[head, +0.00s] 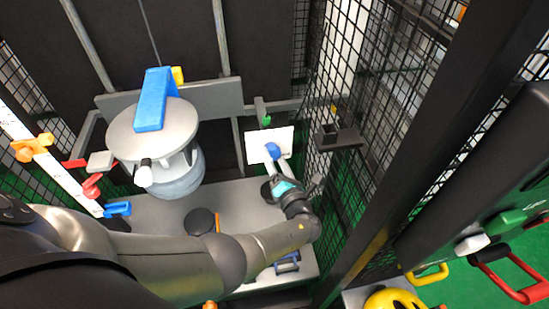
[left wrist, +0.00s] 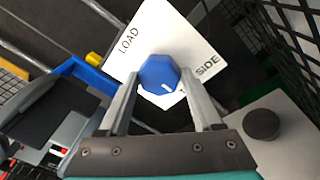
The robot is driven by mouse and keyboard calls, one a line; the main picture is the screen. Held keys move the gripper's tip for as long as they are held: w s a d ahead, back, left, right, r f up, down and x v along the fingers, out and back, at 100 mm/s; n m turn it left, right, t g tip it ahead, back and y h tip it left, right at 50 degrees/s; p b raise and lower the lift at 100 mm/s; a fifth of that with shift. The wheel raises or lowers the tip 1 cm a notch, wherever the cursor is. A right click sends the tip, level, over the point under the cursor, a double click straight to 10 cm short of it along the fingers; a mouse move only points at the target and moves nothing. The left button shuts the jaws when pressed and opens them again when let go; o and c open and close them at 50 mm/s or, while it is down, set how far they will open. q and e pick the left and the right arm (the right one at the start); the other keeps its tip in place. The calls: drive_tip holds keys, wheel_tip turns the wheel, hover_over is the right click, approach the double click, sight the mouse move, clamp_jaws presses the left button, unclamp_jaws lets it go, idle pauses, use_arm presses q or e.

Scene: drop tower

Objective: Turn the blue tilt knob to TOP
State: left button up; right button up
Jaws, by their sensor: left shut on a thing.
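The blue tilt knob (head: 271,150) sits on a white plate (head: 259,143) at the back of the bench. In the left wrist view the knob (left wrist: 157,74) is faceted, with a short white mark near its lower edge. My right gripper is not in view.
A grey round drum (head: 190,128) with a blue block (head: 151,100) on top stands left of the knob. Black mesh fencing (head: 345,110) rises close to the right. A black round piece (head: 201,222) sits on the grey bench. A yellow helmet (head: 394,299) lies at lower right.

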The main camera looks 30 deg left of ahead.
use_arm(q)
drive_tip(key=o, duration=1.4)
drive_tip(key=shift+c, duration=0.2)
